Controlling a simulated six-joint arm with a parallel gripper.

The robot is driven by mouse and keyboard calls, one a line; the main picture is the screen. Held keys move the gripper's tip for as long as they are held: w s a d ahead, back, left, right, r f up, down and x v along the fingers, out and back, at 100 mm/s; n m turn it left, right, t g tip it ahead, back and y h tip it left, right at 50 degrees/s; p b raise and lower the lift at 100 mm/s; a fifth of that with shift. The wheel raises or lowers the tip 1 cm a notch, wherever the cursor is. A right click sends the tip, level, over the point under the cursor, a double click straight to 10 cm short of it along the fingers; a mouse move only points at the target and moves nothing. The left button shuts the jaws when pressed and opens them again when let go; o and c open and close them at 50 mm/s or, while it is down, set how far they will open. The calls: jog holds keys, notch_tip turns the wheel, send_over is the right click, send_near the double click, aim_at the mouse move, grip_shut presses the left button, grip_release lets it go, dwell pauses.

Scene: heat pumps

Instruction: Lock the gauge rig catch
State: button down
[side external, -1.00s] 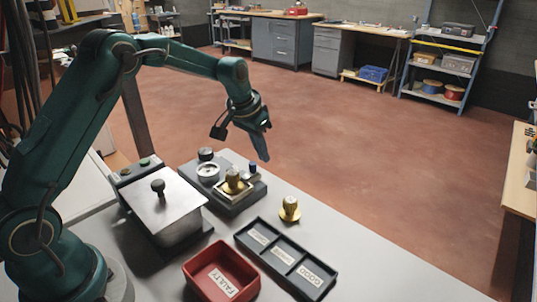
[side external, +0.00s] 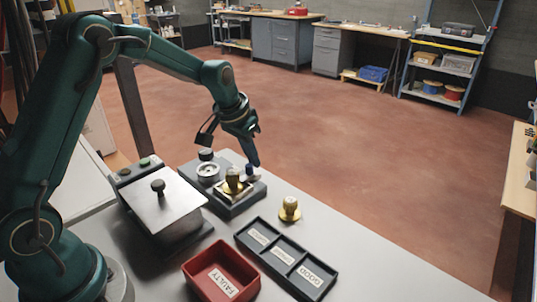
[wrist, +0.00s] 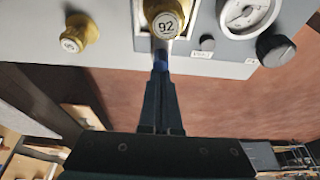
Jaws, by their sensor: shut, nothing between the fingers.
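The gauge rig (side external: 222,205) is a dark grey block with a dial gauge (side external: 207,171) and a brass part (side external: 233,181) standing in its seat. The same brass part shows in the wrist view (wrist: 165,18), labelled 92. The catch is a small lever with a blue handle (side external: 249,169) at the rig's right end; in the wrist view its blue part (wrist: 162,62) shows just past my fingertips. My gripper (side external: 256,163) is shut and empty, pointing down beside the blue handle. I cannot tell whether the fingertips touch it, and they hide part of it in the wrist view.
Another brass part (side external: 289,209) stands on the bench right of the rig. A red FAULTY bin (side external: 205,265) and a dark sectioned tray (side external: 245,239) are in front. A metal-lidded box (side external: 165,207) with a black knob stands left. A black knob (wrist: 275,48) rises beside the gauge.

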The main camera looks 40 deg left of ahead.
jog(key=shift+s+f, duration=0.2)
jog(key=shift+s, duration=0.5)
jog(key=shift+w+r, duration=0.15)
jog(key=shift+w, duration=1.1)
jog(key=shift+w+r, duration=0.15)
jog(key=shift+w, duration=1.1)
jog(key=s+d+r+t, duration=0.1)
jog(key=s+r, duration=0.3)
jog(key=r, duration=0.4)
jog(key=s+d+r+t, duration=0.1)
jog(key=s+d+r, duration=0.15)
jog(key=r, duration=0.55)
jog(key=s+d+r+m, duration=0.1)
jog(key=s+d+r, duration=0.1)
jog(key=s, duration=0.6)
jog(key=s+d+f+n, duration=0.1)
jog(key=s+f, duration=0.8)
jog(key=s, duration=0.4)
